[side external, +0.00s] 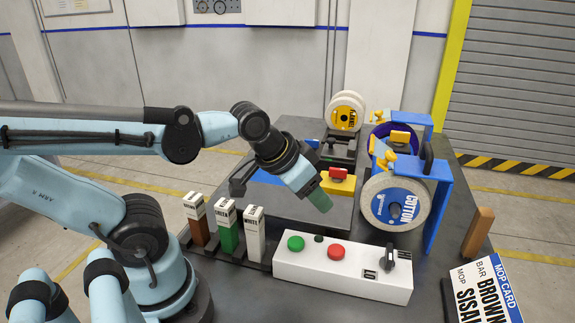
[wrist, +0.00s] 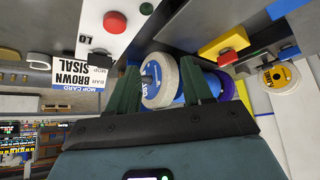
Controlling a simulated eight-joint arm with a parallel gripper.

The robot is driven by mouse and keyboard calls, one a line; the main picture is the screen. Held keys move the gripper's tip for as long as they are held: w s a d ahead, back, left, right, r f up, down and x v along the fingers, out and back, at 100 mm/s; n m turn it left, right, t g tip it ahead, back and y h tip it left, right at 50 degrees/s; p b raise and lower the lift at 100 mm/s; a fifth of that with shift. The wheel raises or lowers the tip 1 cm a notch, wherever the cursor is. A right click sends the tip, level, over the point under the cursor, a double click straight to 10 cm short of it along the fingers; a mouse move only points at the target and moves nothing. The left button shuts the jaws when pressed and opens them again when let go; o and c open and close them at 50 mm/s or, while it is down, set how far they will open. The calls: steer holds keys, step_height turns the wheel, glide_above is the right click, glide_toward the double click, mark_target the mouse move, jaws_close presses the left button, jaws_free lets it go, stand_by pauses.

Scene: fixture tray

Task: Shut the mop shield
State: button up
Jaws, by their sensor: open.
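I cannot pick out a mop shield for certain. A likely candidate is the blue panel (side external: 438,205) with a black handle (side external: 427,157), standing upright beside the mop wheels. The pale mop wheel marked COTTON (side external: 395,203) faces the camera in front of it, and a purple-rimmed wheel (side external: 378,140) is behind. My gripper (side external: 320,200) hangs above the table, left of the COTTON wheel and apart from it. In the wrist view my gripper (wrist: 158,68) has its dark green fingers spread, with a pale wheel (wrist: 160,80) seen between them. Nothing is held.
A white control box (side external: 343,270) with green and red buttons and a knob stands in front. Several labelled bars (side external: 228,228) stand left. A yellow box with a red button (side external: 338,183) and another wheel (side external: 345,112) are behind. A mop card (side external: 487,292) and wooden block (side external: 478,232) are right.

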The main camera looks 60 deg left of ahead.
steer(key=w+d+r+m+g, duration=0.1)
steer(key=w+r+m+g, duration=0.1)
steer(key=w+r, duration=0.4)
steer(key=w+d+r+m+g, duration=0.1)
steer(key=w+r+m, duration=0.15)
steer(key=r, duration=0.55)
step_height(320, 180, up, 6)
steer(key=r+m+g, duration=0.1)
steer(key=m+g, duration=0.3)
glide_above(392, 153)
steer(key=shift+f, duration=0.25)
steer(key=shift+f, duration=0.1)
steer(key=shift+f, duration=5.9)
steer(key=shift+c, duration=0.3)
jaws_close()
